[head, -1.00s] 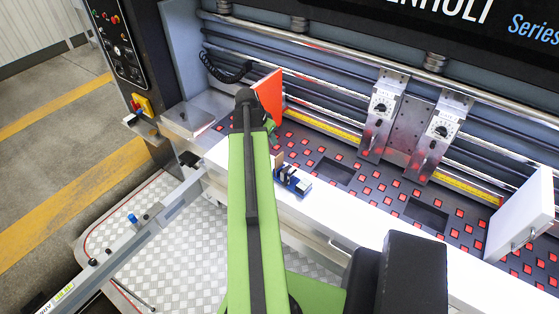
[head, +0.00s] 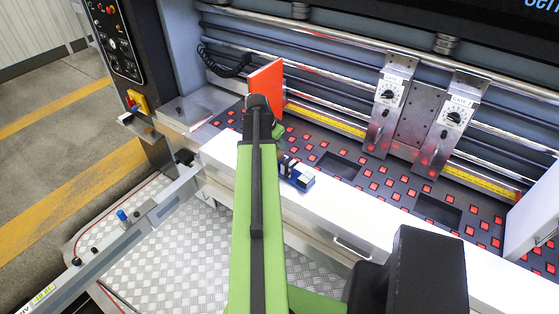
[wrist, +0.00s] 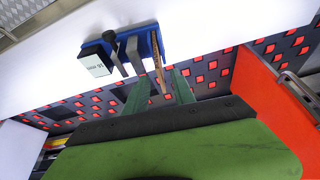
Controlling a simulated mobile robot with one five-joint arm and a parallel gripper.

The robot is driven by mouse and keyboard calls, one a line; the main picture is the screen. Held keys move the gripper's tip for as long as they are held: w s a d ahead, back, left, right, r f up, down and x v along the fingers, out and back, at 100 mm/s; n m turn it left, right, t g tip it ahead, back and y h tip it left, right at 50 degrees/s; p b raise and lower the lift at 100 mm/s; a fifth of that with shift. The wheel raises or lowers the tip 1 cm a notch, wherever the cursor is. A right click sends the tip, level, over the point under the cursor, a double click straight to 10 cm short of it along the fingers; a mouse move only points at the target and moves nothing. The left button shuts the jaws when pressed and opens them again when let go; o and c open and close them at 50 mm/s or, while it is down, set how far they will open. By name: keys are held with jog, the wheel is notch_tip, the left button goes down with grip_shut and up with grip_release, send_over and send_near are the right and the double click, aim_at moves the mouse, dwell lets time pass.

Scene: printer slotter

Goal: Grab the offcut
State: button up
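A thin brown strip, which looks like the offcut (wrist: 158,64), stands at the right end of a blue holder (wrist: 149,47) in the wrist view. The holder also carries a dark-handled tool (wrist: 112,42), a grey flat piece and a small black-and-white box (wrist: 96,61). My gripper (wrist: 160,88) has its two green fingers apart, with the strip in line with the gap between them. I cannot tell whether they touch it. In the head view the blue holder (head: 305,181) sits on the white ledge beside my arm, and my arm mostly hides the gripper.
An orange-red plate (head: 266,86) stands upright close to my gripper, and fills the right side of the wrist view. The white ledge (head: 370,218) runs along the machine. Behind it lie a dark bed with red squares and two metal gauges (head: 391,100). A white panel stands far right.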

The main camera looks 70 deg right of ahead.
aim_at(279, 156)
jog(key=b+x, duration=0.3)
jog(key=x, duration=0.2)
jog(key=shift+w+a+b, duration=0.15)
jog(key=shift+a+b, duration=0.05)
jog(key=shift+b, duration=0.2)
jog(key=shift+r, duration=0.1)
grip_shut()
